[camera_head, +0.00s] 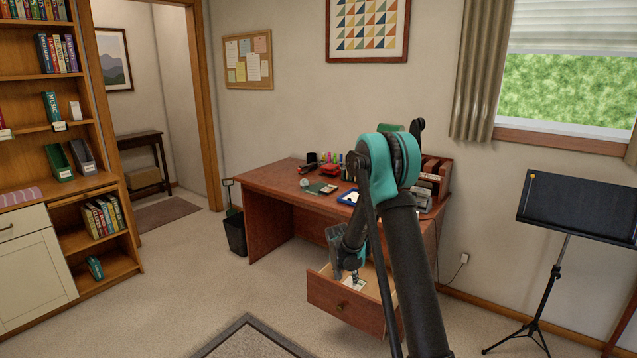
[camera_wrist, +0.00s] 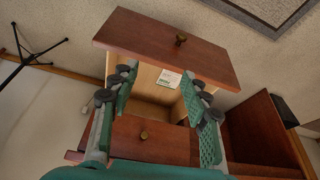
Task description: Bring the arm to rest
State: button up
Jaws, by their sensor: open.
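My arm (camera_head: 408,230) reaches forward from the bottom of the head view, with its elbow raised in front of the desk. My gripper (camera_head: 347,262) hangs low over the open desk drawer (camera_head: 343,303). In the wrist view my gripper (camera_wrist: 160,95) is open, its two green-padded fingers well apart with nothing held between them. The drawer front (camera_wrist: 165,45) with its round knob lies beyond the fingertips. A small white card or packet (camera_wrist: 168,79) lies inside the drawer. My arm hides part of the drawer and the desk's right side.
The reddish desk (camera_head: 285,183) holds pens, a tape dispenser and other items. A black bin (camera_head: 234,234) stands at its left. A bookcase (camera_head: 105,235) is at far left, and a music stand (camera_head: 575,210) at right. Carpet (camera_head: 180,290) between bookcase and desk is clear.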

jog(key=s+d+r+n+y, duration=0.1)
jog(key=s+d+r+n, duration=0.35)
jog(key=s+r, duration=1)
jog(key=s+d, duration=0.2)
jog(key=s, duration=0.9)
jog(key=s+d+f+n+y, duration=0.1)
jog(key=s, duration=1.1)
jog(key=shift+s+d+f+t, duration=0.2)
jog(key=shift+d+t, duration=0.1)
jog(key=shift+d, duration=0.1)
